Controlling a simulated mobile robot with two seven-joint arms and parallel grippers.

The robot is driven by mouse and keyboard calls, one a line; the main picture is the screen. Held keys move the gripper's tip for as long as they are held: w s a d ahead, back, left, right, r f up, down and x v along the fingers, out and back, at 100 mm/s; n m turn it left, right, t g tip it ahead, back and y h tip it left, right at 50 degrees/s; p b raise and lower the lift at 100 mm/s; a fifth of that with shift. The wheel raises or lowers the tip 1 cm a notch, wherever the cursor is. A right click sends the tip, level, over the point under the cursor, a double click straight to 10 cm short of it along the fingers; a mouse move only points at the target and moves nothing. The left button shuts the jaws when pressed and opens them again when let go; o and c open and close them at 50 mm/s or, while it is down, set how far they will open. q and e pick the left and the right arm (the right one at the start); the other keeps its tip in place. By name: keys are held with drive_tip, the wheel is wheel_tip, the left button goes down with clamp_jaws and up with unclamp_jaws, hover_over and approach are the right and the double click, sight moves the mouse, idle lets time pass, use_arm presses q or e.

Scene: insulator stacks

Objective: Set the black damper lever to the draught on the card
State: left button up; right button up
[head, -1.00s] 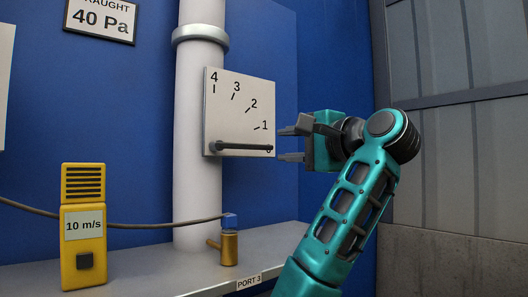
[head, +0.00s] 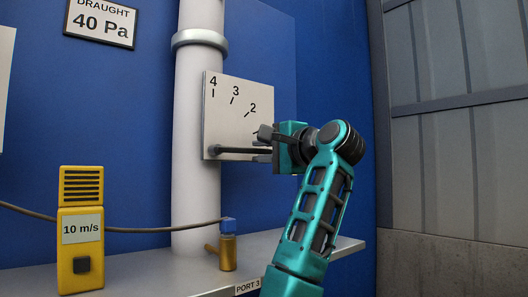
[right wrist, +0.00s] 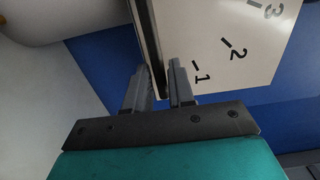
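The black damper lever (head: 232,150) lies level across the bottom of the white dial plate (head: 222,110), with its free end to the right, at the low end of the scale below 1. My right gripper (head: 263,145) is at that free end. In the right wrist view the lever (right wrist: 148,40) runs in between the two open fingers (right wrist: 160,88), nearer the left one, with a gap to the right one. The card (head: 101,24) reads "DRAUGHT 40 Pa". My left gripper is out of view.
A white pipe (head: 191,200) stands behind the dial plate.

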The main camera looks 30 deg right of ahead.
clamp_jaws()
idle(0.4)
